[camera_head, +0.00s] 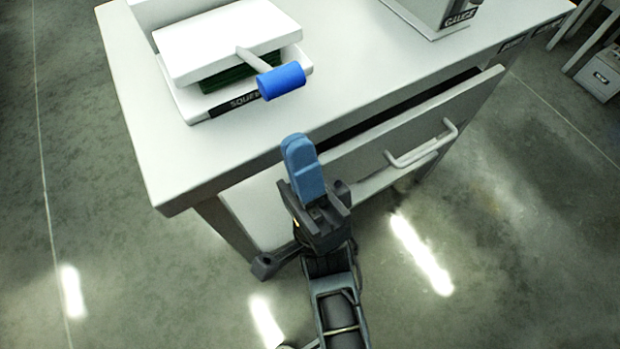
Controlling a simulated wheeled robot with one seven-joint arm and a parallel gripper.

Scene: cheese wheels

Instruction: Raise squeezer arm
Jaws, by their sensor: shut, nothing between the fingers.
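The squeezer (196,104) stands on the white table at the upper left, with a dark label on its front edge. Its white upper plate (225,42) lies low over a dark green layer (228,78). My gripper (299,146), with blue fingers, is shut and empty. It appears in front of the table's front edge, below the blue handle in the picture and apart from it.
The white table (370,85) has clear top space right of the squeezer. A labelled grey box (437,16) stands at its back right. A drawer (360,165) with a bar handle (422,146) is partly open beside my gripper. Another box (600,77) is at the far right.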

